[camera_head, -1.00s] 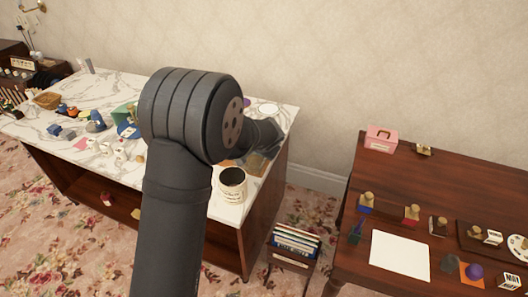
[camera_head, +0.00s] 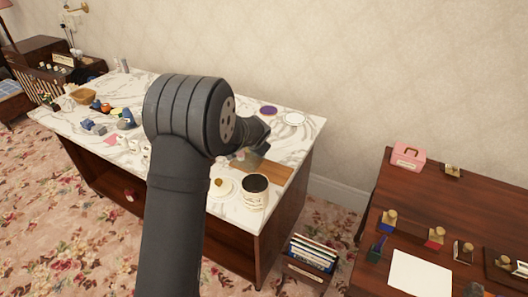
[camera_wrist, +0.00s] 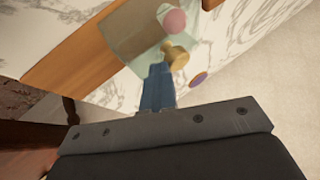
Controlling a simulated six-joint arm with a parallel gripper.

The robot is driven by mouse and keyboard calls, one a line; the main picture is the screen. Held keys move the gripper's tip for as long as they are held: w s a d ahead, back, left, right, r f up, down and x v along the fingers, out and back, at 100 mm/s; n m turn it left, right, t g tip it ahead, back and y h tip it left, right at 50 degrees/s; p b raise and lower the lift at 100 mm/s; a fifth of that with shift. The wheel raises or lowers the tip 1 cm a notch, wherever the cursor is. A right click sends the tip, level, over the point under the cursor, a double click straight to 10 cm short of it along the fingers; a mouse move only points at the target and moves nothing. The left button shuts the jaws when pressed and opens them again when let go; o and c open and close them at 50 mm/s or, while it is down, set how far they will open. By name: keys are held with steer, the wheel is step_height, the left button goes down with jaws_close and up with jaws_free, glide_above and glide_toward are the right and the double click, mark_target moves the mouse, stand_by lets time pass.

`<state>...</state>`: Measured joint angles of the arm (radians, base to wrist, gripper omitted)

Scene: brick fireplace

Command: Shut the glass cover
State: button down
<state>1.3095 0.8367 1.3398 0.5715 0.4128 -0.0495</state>
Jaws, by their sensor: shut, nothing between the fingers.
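A see-through, greenish glass cover (camera_wrist: 125,35) shows in the wrist view beside a wooden board (camera_wrist: 70,45). A brass knob (camera_wrist: 176,56) is near its lower right, and a round pink thing (camera_wrist: 172,20) is just beyond. My gripper (camera_wrist: 159,72) has its blue fingers together, empty, with their tips close to the knob; I cannot tell if they touch. In the head view the glass (camera_head: 252,156) is a faint patch by the board (camera_head: 270,175), partly hidden by my arm. The cover's tilt is unclear.
The marble-topped counter (camera_head: 305,130) holds a dark-topped canister (camera_head: 255,193), a cream lidded pot (camera_head: 221,187), a purple disc (camera_head: 268,111) and a white plate (camera_head: 294,119). A dark wooden table (camera_head: 440,190) stands to the right. A file box (camera_head: 311,255) is on the floor between them.

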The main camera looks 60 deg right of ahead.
steer(key=shift+w, duration=0.35)
steer(key=shift+s+a, duration=0.1)
steer(key=shift+s, duration=0.25)
steer(key=s+a+r, duration=0.5)
steer(key=s+r, duration=0.2)
steer(key=r, duration=0.1)
steer(key=shift+s+a, duration=0.2)
steer(key=shift+a, duration=0.15)
steer(key=shift+d+f, duration=0.1)
steer(key=shift+f, duration=0.05)
